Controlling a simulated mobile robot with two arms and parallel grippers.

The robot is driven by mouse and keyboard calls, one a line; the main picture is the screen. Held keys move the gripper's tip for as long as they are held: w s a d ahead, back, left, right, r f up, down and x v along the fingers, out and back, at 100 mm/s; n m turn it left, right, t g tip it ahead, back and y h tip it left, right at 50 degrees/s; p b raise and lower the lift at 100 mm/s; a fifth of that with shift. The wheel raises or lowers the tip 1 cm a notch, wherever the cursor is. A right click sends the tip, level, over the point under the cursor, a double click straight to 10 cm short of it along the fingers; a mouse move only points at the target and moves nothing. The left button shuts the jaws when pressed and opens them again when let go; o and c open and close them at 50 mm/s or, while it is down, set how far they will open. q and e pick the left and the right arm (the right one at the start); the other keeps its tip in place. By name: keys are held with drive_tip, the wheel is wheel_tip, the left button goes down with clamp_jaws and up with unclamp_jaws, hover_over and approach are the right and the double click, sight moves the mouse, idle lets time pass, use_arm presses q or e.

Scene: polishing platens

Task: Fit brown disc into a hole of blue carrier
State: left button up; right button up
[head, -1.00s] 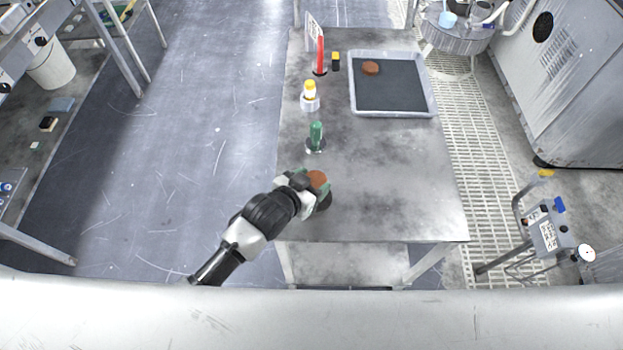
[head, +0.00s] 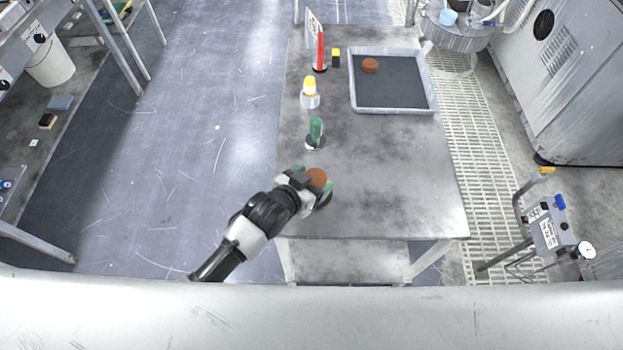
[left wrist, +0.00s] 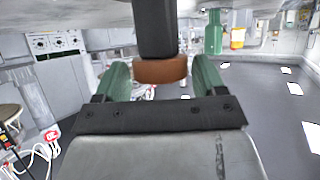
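A brown disc (head: 370,65) lies on the dark mat in the shallow grey tray at the back right of the table. My left gripper (head: 314,181) is low over the table's front left part, its green fingers either side of a brown round top (head: 318,177) on a dark post. The wrist view, which looks upside down, shows the brown top (left wrist: 160,70) between the green fingertips. Any gap there is too thin to judge, so I cannot tell if they grip it. I cannot make out the blue carrier. My right gripper is not in view.
The grey tray (head: 394,111) is behind. The table's (head: 400,185) front right is clear.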

use_arm(q)
drive_tip(key=shift+o, duration=1.3)
drive_tip(key=shift+a, duration=0.1)
